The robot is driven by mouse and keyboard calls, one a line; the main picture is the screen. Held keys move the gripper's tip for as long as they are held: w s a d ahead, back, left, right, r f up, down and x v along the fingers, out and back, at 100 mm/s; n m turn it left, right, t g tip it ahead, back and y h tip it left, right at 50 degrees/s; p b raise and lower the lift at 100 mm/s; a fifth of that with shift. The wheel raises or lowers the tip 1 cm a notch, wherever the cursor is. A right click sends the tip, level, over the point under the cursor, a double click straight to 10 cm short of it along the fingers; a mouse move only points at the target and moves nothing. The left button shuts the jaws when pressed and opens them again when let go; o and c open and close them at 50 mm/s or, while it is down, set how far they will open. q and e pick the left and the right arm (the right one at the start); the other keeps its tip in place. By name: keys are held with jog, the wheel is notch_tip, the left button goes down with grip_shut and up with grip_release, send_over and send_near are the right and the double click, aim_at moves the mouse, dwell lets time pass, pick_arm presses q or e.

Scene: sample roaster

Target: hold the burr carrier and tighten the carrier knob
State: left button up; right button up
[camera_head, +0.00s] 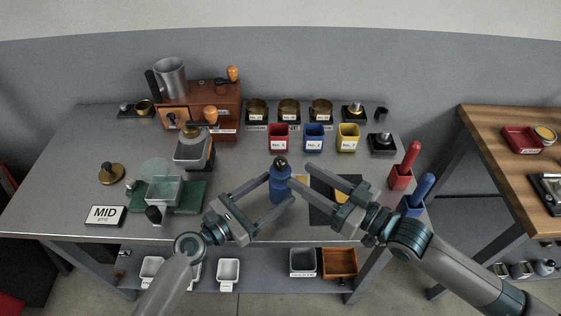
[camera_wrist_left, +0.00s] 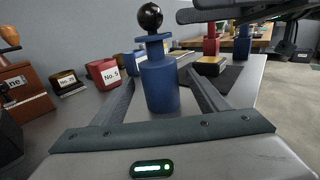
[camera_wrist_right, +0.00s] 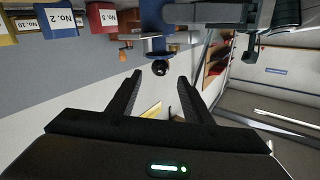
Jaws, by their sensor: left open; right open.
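The burr carrier (camera_head: 281,186) is a blue upright cylinder with a collar, near the table's front middle. Its carrier knob (camera_head: 280,162) is a black ball on top; it shows clearly in the left wrist view (camera_wrist_left: 150,16). My left gripper (camera_head: 280,189) is open, with its fingers on either side of the blue body (camera_wrist_left: 160,85); contact cannot be told. My right gripper (camera_head: 299,174) is open and empty, reaching in from the right. In the right wrist view the knob (camera_wrist_right: 160,68) appears just beyond and between its fingertips. The carrier's lower end is partly hidden by my left fingers.
Red (camera_head: 278,136), blue (camera_head: 313,136) and yellow (camera_head: 347,137) bins stand behind. A dark mat (camera_head: 322,214) lies under my right gripper. Red (camera_head: 400,177) and blue (camera_head: 411,206) holders with handled tools stand at right.

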pick_arm(q)
jog(key=v, duration=0.8)
jog(key=shift+s+a, duration=0.25)
jog(key=shift+a, duration=0.1)
jog(key=shift+d, duration=0.1)
